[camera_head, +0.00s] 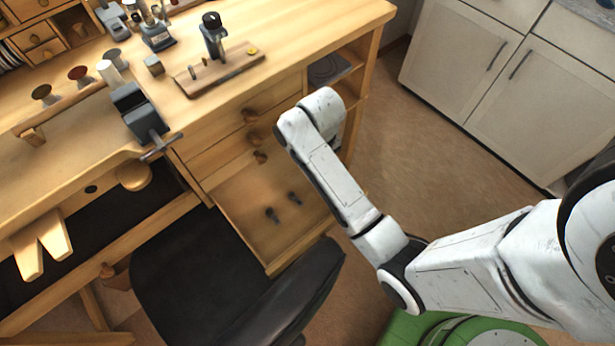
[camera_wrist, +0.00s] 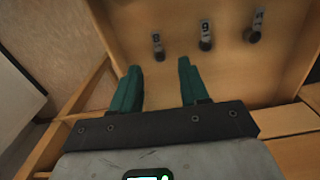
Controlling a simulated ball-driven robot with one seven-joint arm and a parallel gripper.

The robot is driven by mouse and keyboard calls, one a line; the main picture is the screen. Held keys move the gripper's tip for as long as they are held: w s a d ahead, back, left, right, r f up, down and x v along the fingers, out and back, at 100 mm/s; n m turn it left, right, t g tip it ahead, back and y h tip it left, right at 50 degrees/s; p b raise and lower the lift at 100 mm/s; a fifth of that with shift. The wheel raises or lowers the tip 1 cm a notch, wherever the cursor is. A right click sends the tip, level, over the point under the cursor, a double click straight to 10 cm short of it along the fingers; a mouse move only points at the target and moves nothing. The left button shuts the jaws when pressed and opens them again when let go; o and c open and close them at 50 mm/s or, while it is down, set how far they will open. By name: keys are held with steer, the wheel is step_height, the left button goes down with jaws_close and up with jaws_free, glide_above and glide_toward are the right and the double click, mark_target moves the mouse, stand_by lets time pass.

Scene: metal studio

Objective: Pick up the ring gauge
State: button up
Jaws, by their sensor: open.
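An open wooden drawer (camera_head: 247,205) of the workbench holds small dark pieces with grey, marked shanks. In the wrist view three stand out on the drawer floor (camera_wrist: 250,75): a left piece (camera_wrist: 158,46), a middle piece (camera_wrist: 205,35) and a right piece (camera_wrist: 254,27). The head view shows two of them, a lower one (camera_head: 272,214) and an upper one (camera_head: 294,198). I cannot tell which is the ring gauge. My gripper (camera_wrist: 159,68) has green fingers, open and empty, with the left piece just beyond the gap. The head view hides my gripper behind my arm.
The workbench top (camera_head: 330,25) carries a vise (camera_head: 139,113) and a wooden tool board (camera_head: 225,75). A black chair (camera_head: 215,285) stands close below the drawer. White cabinets (camera_head: 490,70) are at the upper right, with bare floor (camera_head: 420,150) between.

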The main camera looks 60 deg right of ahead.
step_height(320, 180, down, 4)
steer(key=shift+r, duration=0.25)
steer(key=shift+s+d+f+b, duration=0.15)
steer(key=shift+f+b, duration=0.3)
steer(key=shift+f, duration=2.25)
jaws_close()
